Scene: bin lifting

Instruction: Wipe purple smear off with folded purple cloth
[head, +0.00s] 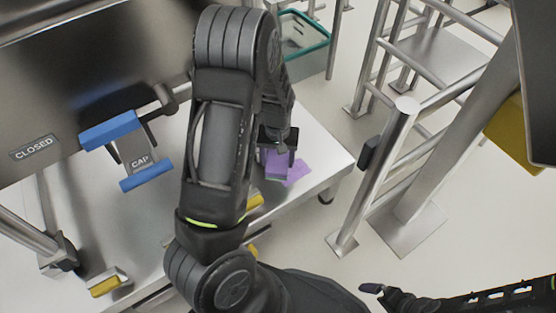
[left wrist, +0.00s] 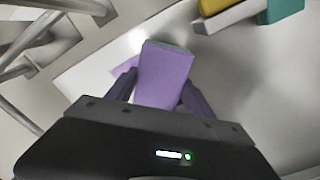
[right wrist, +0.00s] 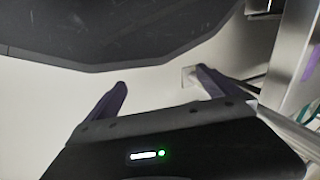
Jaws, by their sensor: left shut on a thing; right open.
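The folded purple cloth (head: 277,165) is held in my left gripper (head: 279,150) over the right end of the steel table (head: 315,150). The cloth fills the space between the fingers in the left wrist view (left wrist: 163,75). A flat purple smear (head: 297,173) shows on the table just right of the cloth, partly covered by it; a piece of it shows left of the cloth in the left wrist view (left wrist: 122,68). I cannot tell whether the cloth touches the table. My right gripper (right wrist: 160,85) is open and empty, away from the table, over the pale floor.
A blue clamp piece marked CAP (head: 139,162) stands at the left on the table. A yellow-and-steel piece (head: 106,283) lies near the front left. A teal-rimmed basket (head: 303,35) stands behind. Steel railing (head: 375,165) rises right of the table, across a floor gap.

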